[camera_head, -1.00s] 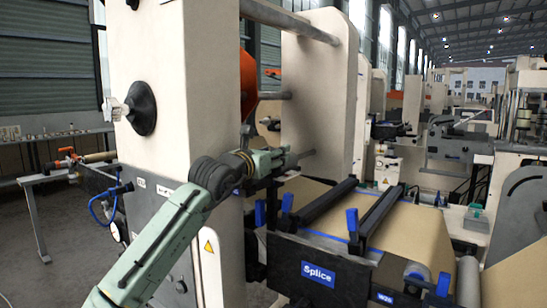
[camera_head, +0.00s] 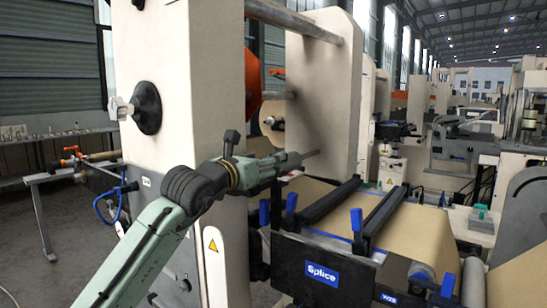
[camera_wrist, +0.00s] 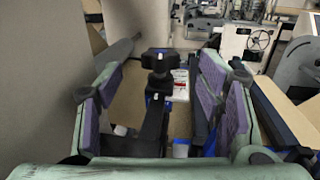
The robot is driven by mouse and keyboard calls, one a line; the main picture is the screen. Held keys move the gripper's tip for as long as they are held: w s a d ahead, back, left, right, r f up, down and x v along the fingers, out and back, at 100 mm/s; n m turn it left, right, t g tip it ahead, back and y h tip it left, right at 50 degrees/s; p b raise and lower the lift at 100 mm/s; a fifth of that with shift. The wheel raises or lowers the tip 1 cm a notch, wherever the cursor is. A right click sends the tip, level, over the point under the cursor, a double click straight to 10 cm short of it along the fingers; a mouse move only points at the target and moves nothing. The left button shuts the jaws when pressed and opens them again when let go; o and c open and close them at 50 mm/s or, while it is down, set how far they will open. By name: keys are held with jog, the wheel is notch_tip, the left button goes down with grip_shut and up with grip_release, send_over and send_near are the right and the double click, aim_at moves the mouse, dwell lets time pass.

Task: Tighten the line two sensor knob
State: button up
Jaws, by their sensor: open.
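A black lobed knob (camera_wrist: 158,61) on a dark stem stands between my open fingers in the wrist view. I cannot tell from a label whether it is the line two sensor knob. My gripper (camera_wrist: 177,55) has its purple-padded fingers apart, one on each side of the knob, with visible gaps and no grip on it. In the head view my gripper (camera_head: 292,161) reaches right past the cream pillar, above the splice unit. The knob cannot be made out there, and my arm covers part of that area.
The cream pillar (camera_head: 190,80) carries a black knob (camera_head: 148,107) on its left face. The splice unit (camera_head: 293,267) has black bars and blue handles (camera_head: 356,218) below my gripper. Kraft web (camera_head: 425,235) lies to the right. A cream upright (camera_head: 330,95) stands behind.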

jog(key=v, duration=0.4)
jog(key=shift+s+a, duration=0.2)
jog(key=shift+s, duration=0.15)
